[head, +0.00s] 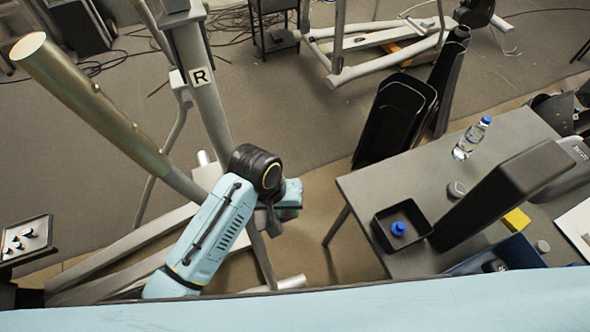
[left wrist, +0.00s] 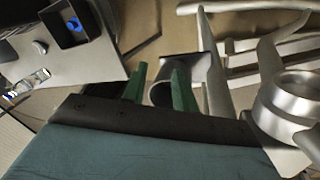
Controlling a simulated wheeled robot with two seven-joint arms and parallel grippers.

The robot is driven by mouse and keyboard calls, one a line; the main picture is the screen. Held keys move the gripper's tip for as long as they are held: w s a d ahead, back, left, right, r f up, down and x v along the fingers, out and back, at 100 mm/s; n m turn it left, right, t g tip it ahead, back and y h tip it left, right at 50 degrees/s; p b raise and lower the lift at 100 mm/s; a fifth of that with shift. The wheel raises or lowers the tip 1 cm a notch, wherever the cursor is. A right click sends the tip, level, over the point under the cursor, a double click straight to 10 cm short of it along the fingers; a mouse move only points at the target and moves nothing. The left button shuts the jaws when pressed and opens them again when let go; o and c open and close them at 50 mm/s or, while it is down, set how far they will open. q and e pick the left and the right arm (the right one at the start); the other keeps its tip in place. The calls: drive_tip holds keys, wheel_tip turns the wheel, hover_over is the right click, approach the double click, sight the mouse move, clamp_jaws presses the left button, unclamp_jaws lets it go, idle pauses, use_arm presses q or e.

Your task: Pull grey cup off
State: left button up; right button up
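In the left wrist view, my left gripper (left wrist: 160,84) has its two green fingers apart. A grey cup-like part (left wrist: 196,66) with a curved rim lies at the fingertips, partly hidden by the right-hand finger. I cannot tell if the fingers touch it. In the head view, my left gripper (head: 272,222) is beside the grey frame of the elliptical machine (head: 205,105), near its lower links; its fingertips and the cup are mostly hidden there by my wrist. My right gripper is not in view.
A grey table (head: 370,195) stands to the right, with a black bin (head: 422,213) holding a blue-capped item, a water bottle (head: 470,140) and a yellow block (head: 516,220). A thick metal bar (head: 85,95) slants across the left. A black case (head: 395,115) stands behind the table.

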use_arm(q)
drive_tip(key=w+d+r+n+y, duration=0.1)
drive_tip(key=w+d+r+y, duration=0.2)
drive_tip(key=w, duration=0.4)
wheel_tip(320, 180, down, 5)
drive_tip(key=shift+a, duration=0.1)
wheel_tip(320, 180, down, 6)
drive_tip(key=b, duration=0.5)
drive_tip(key=shift+w+f, duration=0.1)
drive_tip(key=shift+f, duration=0.05)
drive_tip(key=shift+a+f+b, duration=0.1)
drive_tip(key=shift+f+b, duration=0.7)
drive_tip(key=shift+b, duration=0.25)
clamp_jaws()
idle(0.5)
